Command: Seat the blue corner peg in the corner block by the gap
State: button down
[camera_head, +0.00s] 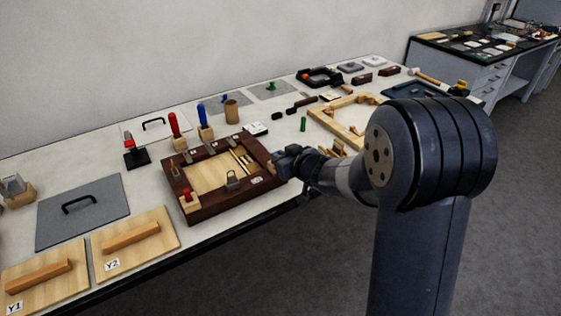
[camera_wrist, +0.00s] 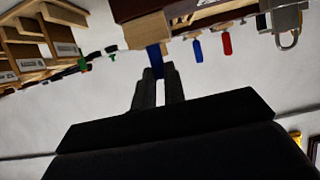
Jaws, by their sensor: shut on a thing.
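My gripper (camera_head: 281,165) is at the right corner of a dark wooden frame (camera_head: 237,205) on the bench. In the wrist view my gripper (camera_wrist: 157,78) is shut on the blue corner peg (camera_wrist: 154,56). The peg's visible end meets or overlaps a light wooden corner block (camera_wrist: 147,29). I cannot tell whether it is in a hole or only against the block. In the head view my gripper hides the peg, and only a sliver of the block (camera_head: 272,168) shows. A red peg (camera_head: 187,192) stands in the frame's front left corner block.
A grey padlock (camera_head: 233,180) is on the frame. Red (camera_head: 174,124) and blue (camera_head: 202,113) handled tools stand upright behind it. A light wooden frame (camera_head: 350,112) lies to the right, with a small green cylinder (camera_head: 303,124) nearby.

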jog(key=shift+f, duration=0.2)
jog(key=shift+f, duration=0.1)
jog(key=c, duration=1.5)
grip_release()
jog(key=shift+r, duration=0.35)
jog(key=p+v, duration=0.1)
jog(key=v, duration=1.1)
jog(key=shift+d+f+p, duration=0.1)
jog(key=shift+f+p, duration=0.05)
jog(key=shift+p, duration=0.25)
